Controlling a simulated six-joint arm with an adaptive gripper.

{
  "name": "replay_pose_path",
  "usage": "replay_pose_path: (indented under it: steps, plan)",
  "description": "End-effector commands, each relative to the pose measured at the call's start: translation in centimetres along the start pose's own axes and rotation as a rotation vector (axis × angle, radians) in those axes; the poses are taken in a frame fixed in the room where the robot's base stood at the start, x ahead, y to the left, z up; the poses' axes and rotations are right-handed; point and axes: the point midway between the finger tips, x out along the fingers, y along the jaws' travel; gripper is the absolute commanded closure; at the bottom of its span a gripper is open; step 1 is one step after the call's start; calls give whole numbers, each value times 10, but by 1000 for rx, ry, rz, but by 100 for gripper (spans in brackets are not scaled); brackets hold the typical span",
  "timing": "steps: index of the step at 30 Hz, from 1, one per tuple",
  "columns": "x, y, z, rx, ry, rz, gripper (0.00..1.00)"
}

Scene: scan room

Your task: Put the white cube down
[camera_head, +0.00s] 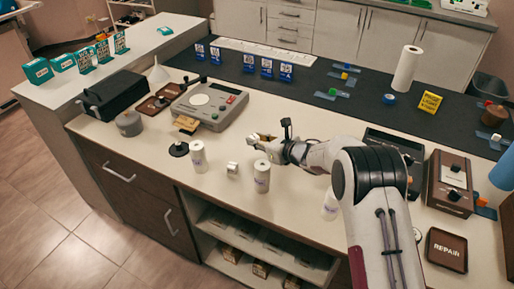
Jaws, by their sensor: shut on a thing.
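My gripper (259,142) reaches left from the arm, above the light worktop (300,205). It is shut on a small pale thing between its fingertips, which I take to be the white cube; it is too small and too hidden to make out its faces. A separate small white blocky object (232,169) stands on the worktop, below and left of the gripper. The exact height of the gripper above the worktop cannot be told.
White cylinders stand close by, one left (198,157) and one below the gripper (262,176). A grey device (208,103) and a black disc-based object (179,149) are further left. A brown REPAIR tray (446,250) is at right. Worktop is bare around the front middle.

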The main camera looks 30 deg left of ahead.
Motion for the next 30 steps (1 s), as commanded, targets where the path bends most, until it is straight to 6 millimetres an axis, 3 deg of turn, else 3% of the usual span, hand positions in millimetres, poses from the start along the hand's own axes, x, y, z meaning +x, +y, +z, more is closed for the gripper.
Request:
replay_pose_path:
  steps: [10,26,27,29,30]
  plan:
    - [12,0,-29,1,0,0,94]
    - [14,0,-36,1,0,0,94]
    - [15,0,-36,1,1,0,77]
    - [14,0,-36,1,0,0,63]
    - [14,0,-36,1,0,0,63]
